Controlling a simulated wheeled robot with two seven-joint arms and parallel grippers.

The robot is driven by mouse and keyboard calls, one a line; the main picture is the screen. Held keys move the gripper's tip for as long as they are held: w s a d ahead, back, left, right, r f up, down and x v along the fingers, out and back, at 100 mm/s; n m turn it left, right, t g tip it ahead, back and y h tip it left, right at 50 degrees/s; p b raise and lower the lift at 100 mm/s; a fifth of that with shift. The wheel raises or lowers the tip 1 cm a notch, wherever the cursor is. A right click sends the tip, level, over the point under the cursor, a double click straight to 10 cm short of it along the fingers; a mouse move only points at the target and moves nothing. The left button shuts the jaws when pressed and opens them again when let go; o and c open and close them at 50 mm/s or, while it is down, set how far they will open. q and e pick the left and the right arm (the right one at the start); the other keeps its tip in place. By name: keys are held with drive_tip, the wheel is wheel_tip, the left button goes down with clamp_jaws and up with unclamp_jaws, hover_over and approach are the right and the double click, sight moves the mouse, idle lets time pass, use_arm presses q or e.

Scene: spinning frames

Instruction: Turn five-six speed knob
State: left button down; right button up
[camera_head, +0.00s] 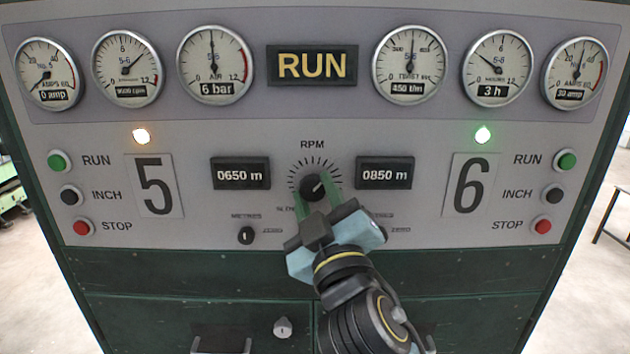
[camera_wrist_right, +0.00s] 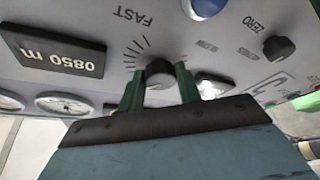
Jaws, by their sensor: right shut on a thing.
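The speed knob (camera_head: 314,185) is a round black knob in the middle of the control panel, under the label RPM and ringed by tick marks. It also shows in the right wrist view (camera_wrist_right: 159,73), close to the FAST end label. My right gripper (camera_head: 331,194) reaches up from below with its green fingers on either side of the knob. In the right wrist view the two fingers (camera_wrist_right: 160,86) are shut on the knob, one on each side. Part of the dial's lower scale is hidden behind the gripper. My left gripper is not in view.
Digital displays reading 0650 m (camera_head: 240,173) and 0850 m (camera_head: 386,173) flank the knob. A small METRES zero knob (camera_head: 246,235) sits lower left; its twin is partly behind my gripper. RUN, INCH and STOP buttons line both sides. Gauges and a RUN sign (camera_head: 312,66) stand above.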

drive_tip(key=n, duration=0.2)
drive_tip(key=n+g+y, duration=0.1)
drive_tip(key=shift+d+r+n, duration=0.1)
drive_tip(key=shift+r+n, duration=0.1)
drive_tip(key=shift+n, duration=0.2)
drive_tip(key=n+g, duration=0.1)
drive_tip(key=n, duration=0.2)
drive_tip(key=n+g, duration=0.1)
drive_tip(key=n, duration=0.2)
drive_tip(key=shift+r+y, duration=0.15)
drive_tip(key=shift+y, duration=0.25)
drive_tip(key=n+g, duration=0.1)
drive_tip(key=n, duration=0.3)
drive_tip(key=shift+r+g+h, duration=0.15)
drive_tip(key=shift+g+h, duration=0.15)
drive_tip(key=shift+g, duration=0.1)
drive_tip(key=shift+n+g+h, duration=0.5)
drive_tip(key=shift+n+h, duration=0.1)
drive_tip(key=shift+n, duration=0.9)
drive_tip(key=o, duration=1)
drive_tip(key=shift+s+r, duration=0.1)
